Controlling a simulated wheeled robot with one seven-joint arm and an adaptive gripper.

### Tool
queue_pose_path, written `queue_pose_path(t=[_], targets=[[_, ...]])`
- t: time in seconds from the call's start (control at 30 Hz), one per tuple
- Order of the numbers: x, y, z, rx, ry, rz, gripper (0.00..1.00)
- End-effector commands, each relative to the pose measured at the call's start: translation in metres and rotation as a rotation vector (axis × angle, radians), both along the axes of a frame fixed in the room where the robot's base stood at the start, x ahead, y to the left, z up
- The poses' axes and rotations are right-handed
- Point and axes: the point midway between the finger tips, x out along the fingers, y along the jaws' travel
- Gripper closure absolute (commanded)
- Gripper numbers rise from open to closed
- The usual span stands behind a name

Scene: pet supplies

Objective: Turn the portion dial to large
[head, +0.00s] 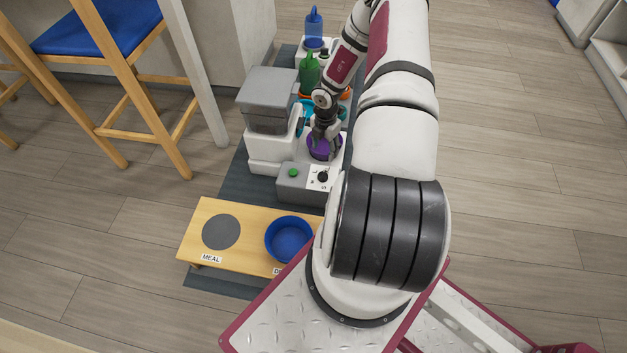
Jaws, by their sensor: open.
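A green button (293,172) sits left of the dial. My gripper (322,147) is open and points down, a little behind the dial, over or at a purple bowl (326,150). I cannot tell whether the fingers touch the bowl.
A low wooden stand in front has a grey round spot marked MEAL (221,232) and a blue bowl (290,240). Green (310,72) and blue (314,24) bottles stand behind the feeder. A blue-seated stool (97,36) is at left. Floor at right is clear.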

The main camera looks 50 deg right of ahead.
Motion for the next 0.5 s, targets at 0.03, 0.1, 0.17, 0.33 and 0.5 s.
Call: queue_pose_path(t=[0.03,0.1,0.17,0.33,0.5], targets=[[-0.003,0.001,-0.007,0.009,0.007,-0.026,0.47],[-0.006,0.002,-0.013,0.015,0.013,-0.043,0.47],[-0.006,0.003,-0.018,0.016,0.014,-0.045,0.47],[-0.006,0.003,-0.044,0.016,0.014,-0.041,0.47],[-0.006,0.003,-0.079,0.015,0.014,-0.040,0.47]])
